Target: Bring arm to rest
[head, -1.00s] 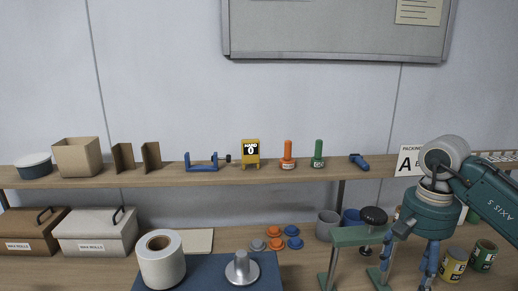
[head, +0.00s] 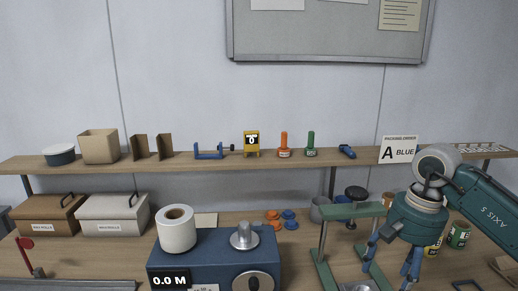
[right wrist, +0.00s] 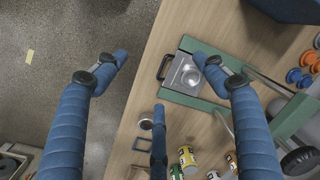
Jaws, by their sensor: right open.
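My right arm comes in from the right in the head view. Its teal wrist and blue-fingered gripper (head: 390,262) point down in front of the green press frame (head: 355,211), over the right part of the bench. In the right wrist view the blue fingers of this gripper (right wrist: 160,75) are spread wide with nothing between them. Below them show the bench edge, the floor and a metal plate (right wrist: 183,76) in the green frame. My left gripper is in neither view.
A blue machine (head: 205,262) with a white roll (head: 176,230) and metal hub (head: 244,237) stands mid-bench. A red flag lever (head: 25,243) is at left. Boxes and tools line the shelf (head: 220,163). Open floor (right wrist: 60,50) shows beside the bench.

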